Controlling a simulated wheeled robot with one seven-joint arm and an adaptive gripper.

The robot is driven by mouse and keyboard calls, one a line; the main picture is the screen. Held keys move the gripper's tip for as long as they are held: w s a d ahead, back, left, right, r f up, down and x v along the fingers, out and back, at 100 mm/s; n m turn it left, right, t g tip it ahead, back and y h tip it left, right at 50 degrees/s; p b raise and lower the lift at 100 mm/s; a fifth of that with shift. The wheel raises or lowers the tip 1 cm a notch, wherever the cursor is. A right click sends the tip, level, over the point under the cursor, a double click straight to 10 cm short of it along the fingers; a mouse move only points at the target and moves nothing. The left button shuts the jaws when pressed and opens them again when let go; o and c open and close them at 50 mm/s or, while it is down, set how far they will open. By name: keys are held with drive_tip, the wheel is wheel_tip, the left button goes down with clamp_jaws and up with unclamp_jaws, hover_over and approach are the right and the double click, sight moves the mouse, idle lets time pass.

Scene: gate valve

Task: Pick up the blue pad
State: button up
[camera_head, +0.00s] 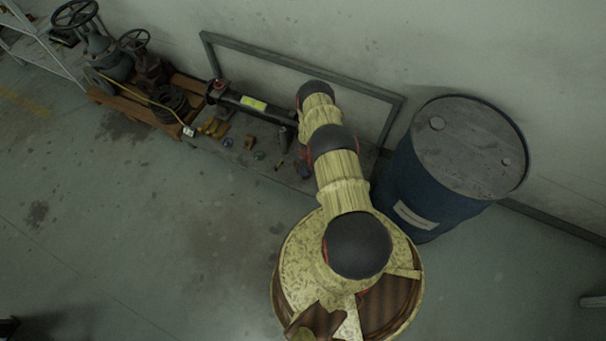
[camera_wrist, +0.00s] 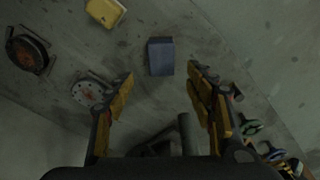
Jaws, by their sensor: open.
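The blue pad (camera_wrist: 161,56) is a small block-shaped piece on the grey surface, near the top middle of the wrist view. My gripper (camera_wrist: 160,77) is open, with its yellow and black fingers spread to either side in the lower part of the wrist view. The pad shows beyond the fingertips, about centred between them, and nothing is between the fingers. Its exact distance from the fingertips cannot be told. In the head view my arm hides most of the gripper, and the pad cannot be made out for certain.
A yellow block (camera_wrist: 105,12), a round flange (camera_wrist: 90,91) and a dark ring-shaped part (camera_wrist: 29,52) lie left of the pad. Several small coloured items lie at lower right. A blue drum (camera_head: 432,178), a metal frame (camera_head: 300,62) and valves (camera_head: 109,60) surround the arm. Open floor lies in front.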

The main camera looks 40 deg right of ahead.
sight(304, 172)
drive_tip(key=shift+f+b, duration=1.1)
drive_tip(key=shift+f, duration=0.3)
wheel_tip(304, 172, down, 3)
drive_tip(key=shift+s+a+f+b, duration=0.1)
drive_tip(key=shift+a+f+b, duration=0.1)
drive_tip(key=shift+b, duration=0.85)
drive_tip(key=shift+d+f+b, duration=0.1)
drive_tip(key=shift+f+b, duration=0.7)
drive_tip(key=shift+b, duration=0.2)
drive_tip(key=c, duration=1.4)
drive_tip(key=shift+r, duration=0.15)
